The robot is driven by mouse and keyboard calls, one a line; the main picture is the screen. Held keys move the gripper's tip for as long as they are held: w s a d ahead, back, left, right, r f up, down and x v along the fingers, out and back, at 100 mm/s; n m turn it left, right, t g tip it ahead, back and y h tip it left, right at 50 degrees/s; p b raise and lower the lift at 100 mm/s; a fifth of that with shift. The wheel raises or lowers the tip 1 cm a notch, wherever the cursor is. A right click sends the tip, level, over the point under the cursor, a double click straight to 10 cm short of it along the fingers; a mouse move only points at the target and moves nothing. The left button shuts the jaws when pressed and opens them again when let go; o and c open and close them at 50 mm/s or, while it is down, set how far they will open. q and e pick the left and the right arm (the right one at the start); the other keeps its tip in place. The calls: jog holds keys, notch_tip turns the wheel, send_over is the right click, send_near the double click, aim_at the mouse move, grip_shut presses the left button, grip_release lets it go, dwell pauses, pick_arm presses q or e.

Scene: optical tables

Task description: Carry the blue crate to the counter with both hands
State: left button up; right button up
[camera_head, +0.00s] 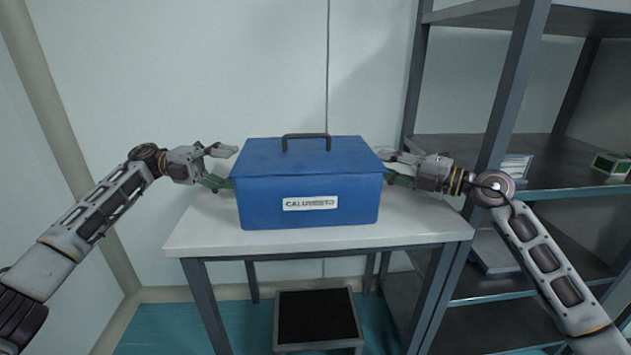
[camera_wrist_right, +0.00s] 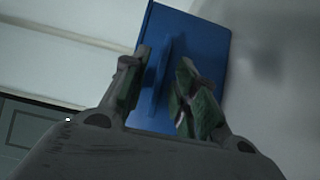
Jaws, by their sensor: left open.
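The blue crate (camera_head: 308,190) is a closed box with a dark handle on its lid and a white label on its front. It sits level on the white-topped table (camera_head: 200,243). My left gripper (camera_head: 229,167) is open at the crate's left side, its fingers one above the other; contact there cannot be told. My right gripper (camera_head: 388,166) is at the crate's right side, its fingertips partly hidden behind the crate. In the right wrist view, the right gripper (camera_wrist_right: 164,62) has its fingers apart, with a blue side handle (camera_wrist_right: 160,75) of the crate between them.
A dark metal shelf (camera_head: 478,150) stands close on the right, behind my right arm, with small boxes on it. A black-topped step stool (camera_head: 317,315) is on the floor under the table. A pale wall (camera_head: 240,70) is behind the table.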

dwell(0.3)
pick_arm(q)
jog(key=v, duration=1.2)
dwell(0.5)
pick_arm(e)
jog(key=o, duration=0.8)
jog(key=shift+r, duration=0.1)
